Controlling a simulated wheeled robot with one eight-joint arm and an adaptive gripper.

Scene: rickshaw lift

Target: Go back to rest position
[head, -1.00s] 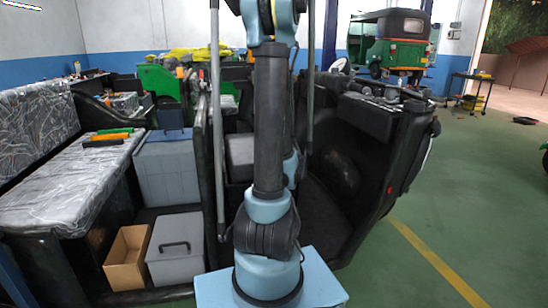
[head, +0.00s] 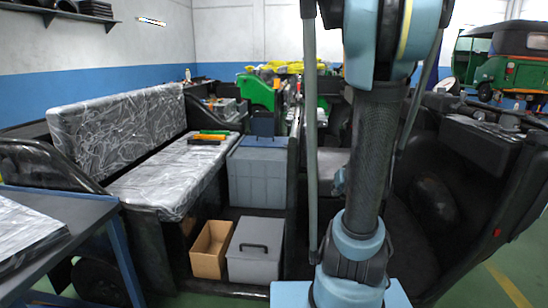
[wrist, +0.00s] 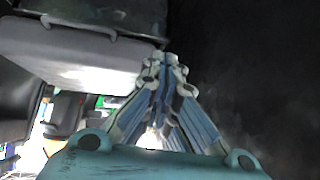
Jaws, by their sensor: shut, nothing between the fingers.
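My gripper (wrist: 160,85) shows in the wrist view with its blue-padded fingers together and nothing between them. Past it in that view are a grey seat-like block (wrist: 70,50) at the upper left and a dark surface on the right. In the head view my blue and black arm stands upright right of the middle, in front of the open rickshaw. The gripper itself cannot be made out there.
A plastic-wrapped bench (head: 160,180) with tools (head: 208,138) stands left, beside grey boxes (head: 255,248) and an open cardboard box (head: 210,250). A dark table (head: 60,230) is at the near left. Rickshaw panels (head: 480,150) stand close on the right. Green floor (head: 520,265) shows at lower right.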

